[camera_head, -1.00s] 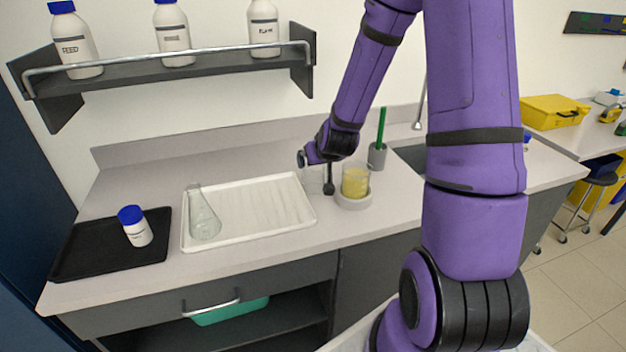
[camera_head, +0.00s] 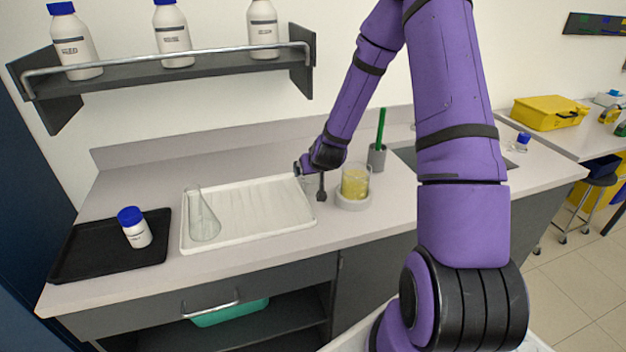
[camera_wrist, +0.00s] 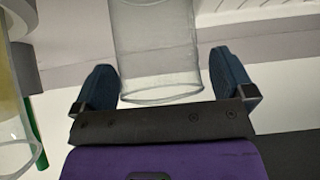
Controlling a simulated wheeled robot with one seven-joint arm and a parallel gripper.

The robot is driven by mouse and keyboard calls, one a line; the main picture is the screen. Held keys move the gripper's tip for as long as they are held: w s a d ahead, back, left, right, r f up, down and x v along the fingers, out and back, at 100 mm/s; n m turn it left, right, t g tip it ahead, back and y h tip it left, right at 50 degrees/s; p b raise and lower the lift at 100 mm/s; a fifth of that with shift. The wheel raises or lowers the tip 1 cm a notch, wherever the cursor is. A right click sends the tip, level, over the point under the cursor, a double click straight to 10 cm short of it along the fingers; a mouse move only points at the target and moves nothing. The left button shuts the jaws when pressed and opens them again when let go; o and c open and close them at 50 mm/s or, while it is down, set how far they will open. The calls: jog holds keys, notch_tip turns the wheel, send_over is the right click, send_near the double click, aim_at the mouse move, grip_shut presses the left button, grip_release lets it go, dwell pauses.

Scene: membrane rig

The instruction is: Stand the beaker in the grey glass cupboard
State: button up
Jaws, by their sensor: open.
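In the wrist view my gripper (camera_wrist: 163,75) is open, with blue fingers on either side of a clear, empty glass vessel (camera_wrist: 160,45), seemingly the beaker. In the head view this glass is barely visible behind my gripper. Another glass with yellow liquid (camera_head: 355,184) stands in a pale round holder (camera_head: 353,203) to the right. I cannot make out which unit is the grey glass cupboard.
A conical flask (camera_head: 203,218) stands on the white tray (camera_head: 255,238). A white bottle (camera_head: 136,229) is on the black tray (camera_head: 85,262). A green brush (camera_head: 381,128) stands in a grey pot (camera_head: 377,158). Several bottles line the wall shelf (camera_head: 215,60). Grey cabinets (camera_head: 375,270) are below.

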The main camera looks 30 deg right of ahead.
jog(key=c, duration=1)
jog(key=shift+w+r, duration=0.1)
